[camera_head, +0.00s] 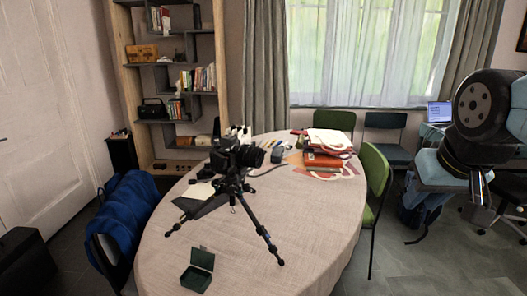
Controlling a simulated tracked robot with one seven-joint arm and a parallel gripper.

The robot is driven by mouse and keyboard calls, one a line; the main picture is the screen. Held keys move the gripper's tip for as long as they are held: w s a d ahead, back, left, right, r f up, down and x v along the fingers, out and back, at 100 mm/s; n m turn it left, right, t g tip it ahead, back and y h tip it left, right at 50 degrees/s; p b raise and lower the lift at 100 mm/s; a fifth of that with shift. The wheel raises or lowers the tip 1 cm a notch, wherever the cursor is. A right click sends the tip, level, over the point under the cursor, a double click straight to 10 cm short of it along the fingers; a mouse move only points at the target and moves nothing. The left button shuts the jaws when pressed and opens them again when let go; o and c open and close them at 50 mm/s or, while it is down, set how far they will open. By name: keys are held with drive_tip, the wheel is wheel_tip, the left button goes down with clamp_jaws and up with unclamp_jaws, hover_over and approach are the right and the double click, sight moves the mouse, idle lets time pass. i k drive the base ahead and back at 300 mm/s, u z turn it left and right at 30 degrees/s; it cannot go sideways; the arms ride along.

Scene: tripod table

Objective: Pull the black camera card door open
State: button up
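A black camera (235,155) is mounted on a small black tripod (240,200) that stands on the oval table. Its lens points to the right. The card door is too small and dark to make out, so I cannot tell whether it is open or shut. My arm shows large at the right edge, well apart from the camera and off the table. My gripper (480,188) seems to be at the lower end of it, partly hidden by my arm, and its fingers cannot be made out clearly.
The table (310,235) has a beige cloth. A small open green box (197,270) lies at its front. A green chair (376,185) stands at the right, a blue-draped chair (135,215) at the left.

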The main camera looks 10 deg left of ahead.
sight(221, 161)
drive_tip(key=u, duration=0.65)
drive_tip(key=i, duration=0.1)
drive_tip(key=z, duration=2.05)
drive_tip(key=k, duration=1.7)
drive_tip(key=u, duration=1.6)
drive_tip(key=i, duration=1)
drive_tip(key=z, duration=0.05)
